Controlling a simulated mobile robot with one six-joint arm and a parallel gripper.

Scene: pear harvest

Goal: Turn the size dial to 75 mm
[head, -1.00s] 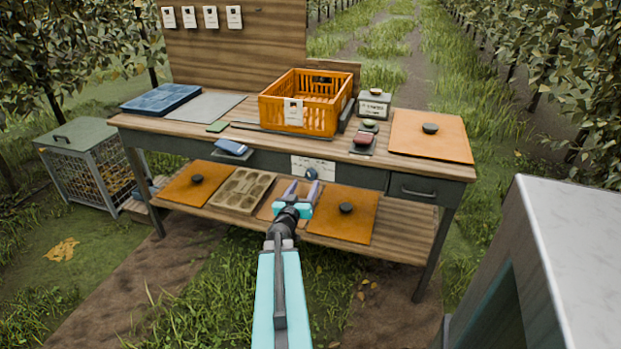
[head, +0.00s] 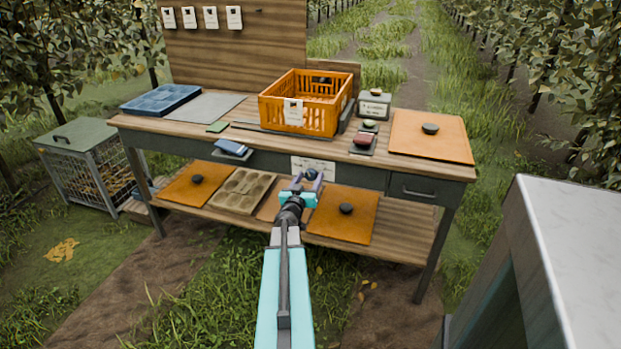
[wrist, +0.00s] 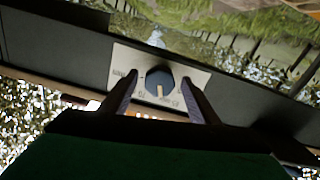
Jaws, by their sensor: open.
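The size dial (head: 311,174) is a dark round knob on a white label plate (head: 325,166) on the front rail of the bench. In the wrist view the dial (wrist: 159,80) looks blue-grey, with a pale pointer mark directed at the bottom of the picture. The white plate (wrist: 122,66) carries small slanted print, too small to read surely. My gripper (head: 308,179) is at the dial in the head view. In the wrist view my gripper (wrist: 159,78) is open, one finger on each side of the dial. I cannot tell whether the fingers touch it.
An orange crate (head: 297,122) stands on the bench top above. An orange board with a black knob (head: 360,213) lies on the lower shelf. A drawer (head: 413,189) is to the right on the bench front. A pale grey-white surface (head: 590,230) fills the right foreground.

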